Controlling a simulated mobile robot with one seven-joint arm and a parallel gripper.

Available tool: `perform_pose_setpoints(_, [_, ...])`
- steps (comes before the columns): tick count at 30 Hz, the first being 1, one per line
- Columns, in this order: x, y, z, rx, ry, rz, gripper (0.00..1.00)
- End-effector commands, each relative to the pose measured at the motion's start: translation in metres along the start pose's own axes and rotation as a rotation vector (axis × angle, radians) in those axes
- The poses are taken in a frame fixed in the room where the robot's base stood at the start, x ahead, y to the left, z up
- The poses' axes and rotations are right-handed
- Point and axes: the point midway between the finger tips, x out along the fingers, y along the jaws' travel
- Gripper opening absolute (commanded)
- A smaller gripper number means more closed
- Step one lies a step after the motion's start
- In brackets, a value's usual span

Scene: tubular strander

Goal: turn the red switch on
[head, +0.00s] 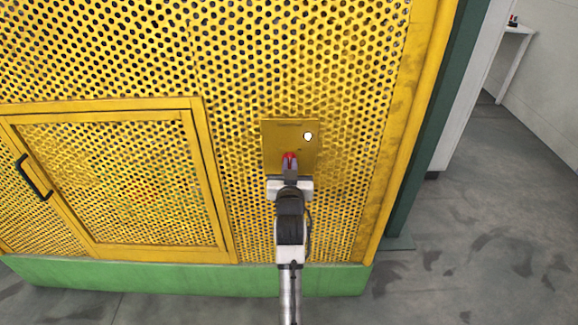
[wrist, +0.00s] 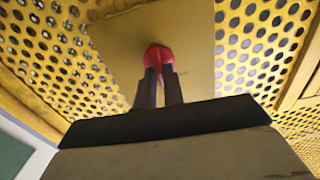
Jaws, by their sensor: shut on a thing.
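The red switch (head: 290,156) sits on a yellow plate (head: 272,142) fixed to a perforated yellow panel. In the wrist view the red switch (wrist: 158,54) shows between and beyond my fingertips, with the plate (wrist: 118,48) behind it. My gripper (head: 289,165) reaches up to the plate from below and is shut on the switch. In the wrist view my gripper (wrist: 159,76) has its two dark fingers on either side of the red part. The fingers hide part of the switch, and I cannot tell its turned position.
A round white spot (head: 308,136) is on the plate, up and right of the switch. A framed mesh door (head: 115,185) with a black handle (head: 33,177) is at the left. A green base (head: 190,278) runs below. Open grey floor (head: 480,240) lies at the right.

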Motion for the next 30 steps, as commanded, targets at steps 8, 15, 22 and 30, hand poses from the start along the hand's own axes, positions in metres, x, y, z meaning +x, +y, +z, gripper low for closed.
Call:
perform_pose_setpoints(8, [-0.0001, 0.0013, 0.0009, 0.263, -0.002, -0.001, 0.00])
perform_pose_setpoints(15, [-0.0001, 0.0029, 0.0016, 0.475, -0.002, 0.000, 0.00])
perform_pose_setpoints(22, [-0.0001, 0.0039, 0.0022, 0.631, -0.002, 0.000, 0.00])
perform_pose_setpoints(30, [-0.0001, 0.0048, 0.0027, 0.733, -0.001, 0.001, 0.00])
